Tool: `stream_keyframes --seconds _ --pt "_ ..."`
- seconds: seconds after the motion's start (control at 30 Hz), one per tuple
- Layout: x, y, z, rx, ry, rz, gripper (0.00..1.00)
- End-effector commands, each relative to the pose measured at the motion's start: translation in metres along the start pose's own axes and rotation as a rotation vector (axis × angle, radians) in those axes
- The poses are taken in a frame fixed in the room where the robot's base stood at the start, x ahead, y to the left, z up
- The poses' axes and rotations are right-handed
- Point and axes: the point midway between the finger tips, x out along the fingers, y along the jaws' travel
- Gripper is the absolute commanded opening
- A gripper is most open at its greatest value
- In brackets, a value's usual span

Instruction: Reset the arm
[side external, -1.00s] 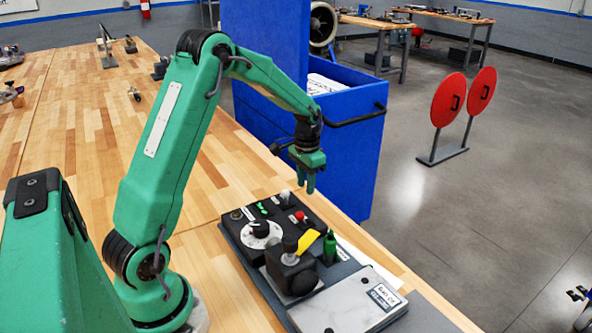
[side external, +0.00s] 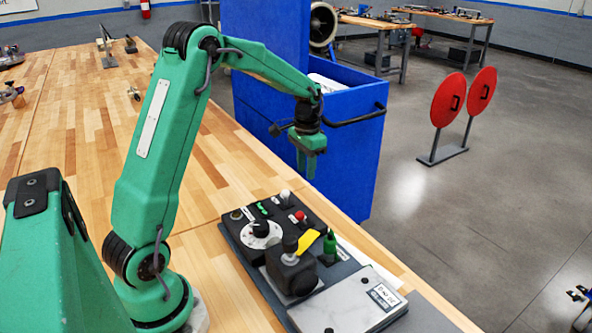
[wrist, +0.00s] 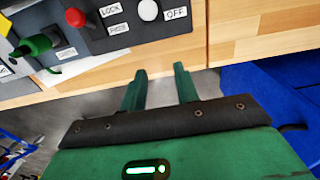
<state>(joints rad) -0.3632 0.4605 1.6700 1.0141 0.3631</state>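My green arm stands on the wooden table with its elbow raised and its forearm sloping down to the right. My gripper (side external: 308,174) points down in the side view, in the air above and behind the far end of the control panel (side external: 264,215), in front of the blue bin. In the wrist view the two green fingers of my gripper (wrist: 161,70) are apart with nothing between them. They touch nothing that I can see. A green light shows on the gripper body.
The panel carries a white knob (side external: 285,195), red button (side external: 299,216), round dial (side external: 261,234), joystick (side external: 290,262) and green lever (side external: 330,243). A grey box (side external: 349,302) sits at its near end. The blue bin (side external: 345,150) stands beyond the table edge. The left tabletop is mostly clear.

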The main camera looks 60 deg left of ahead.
Motion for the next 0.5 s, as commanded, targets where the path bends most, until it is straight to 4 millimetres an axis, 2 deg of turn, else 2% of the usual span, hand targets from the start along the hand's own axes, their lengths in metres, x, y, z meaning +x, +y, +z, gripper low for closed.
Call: stream_keyframes --seconds 0.33,0.5 --pt "-0.002 0.001 0.0 0.0 0.002 -0.001 0.31" --pt "-0.012 0.009 0.004 0.002 0.018 -0.007 0.31"
